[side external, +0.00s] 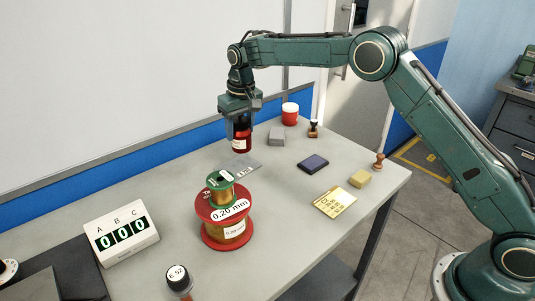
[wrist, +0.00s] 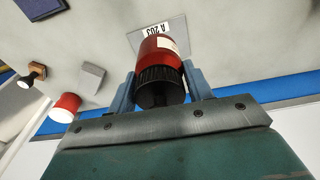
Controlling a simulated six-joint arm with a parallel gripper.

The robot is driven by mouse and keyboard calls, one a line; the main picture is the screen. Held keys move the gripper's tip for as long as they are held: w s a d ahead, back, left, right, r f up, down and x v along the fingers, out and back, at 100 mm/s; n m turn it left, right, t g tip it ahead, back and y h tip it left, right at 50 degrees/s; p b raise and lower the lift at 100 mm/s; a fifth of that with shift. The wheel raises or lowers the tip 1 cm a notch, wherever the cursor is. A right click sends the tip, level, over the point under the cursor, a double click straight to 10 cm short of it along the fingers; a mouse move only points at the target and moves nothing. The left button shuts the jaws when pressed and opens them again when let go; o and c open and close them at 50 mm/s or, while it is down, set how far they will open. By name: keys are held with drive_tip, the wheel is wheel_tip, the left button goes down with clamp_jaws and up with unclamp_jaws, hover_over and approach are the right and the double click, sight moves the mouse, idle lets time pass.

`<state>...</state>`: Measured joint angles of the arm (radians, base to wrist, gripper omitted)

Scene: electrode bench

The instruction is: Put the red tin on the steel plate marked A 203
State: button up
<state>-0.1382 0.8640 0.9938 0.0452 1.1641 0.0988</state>
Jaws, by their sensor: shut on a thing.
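The red tin (side external: 241,137) has a white label and, in the wrist view (wrist: 157,50), a black ribbed cap. My gripper (side external: 240,122) is shut on it, with a finger on each side of the cap in the wrist view (wrist: 160,82). The tin hangs upright, cap up. The steel plate marked A 203 (side external: 243,166) lies flat on the table just below the tin in the side view. In the wrist view the plate (wrist: 158,30) shows beyond the tin, which covers part of it. I cannot tell the exact gap between tin and plate.
Stacked wire spools (side external: 226,232) stand close in front of the plate. A red container with a white top (side external: 290,114), a grey block (side external: 277,136) and a stamp (side external: 313,129) are behind to the right. A dark pad (side external: 313,163) lies right. A counter box (side external: 122,233) stands front left.

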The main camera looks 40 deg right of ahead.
sight(243, 121)
drive_tip(key=shift+f, duration=1.3)
drive_tip(key=shift+f, duration=0.1)
drive_tip(key=shift+f, duration=2.55)
drive_tip(key=shift+f, duration=0.1)
drive_tip(key=o, duration=1.1)
drive_tip(key=shift+f, duration=0.1)
drive_tip(key=r, duration=0.4)
drive_tip(key=s+r, duration=0.1)
drive_tip(key=r, duration=0.7)
drive_tip(key=shift+s+r, duration=0.1)
drive_tip(key=shift+s, duration=0.1)
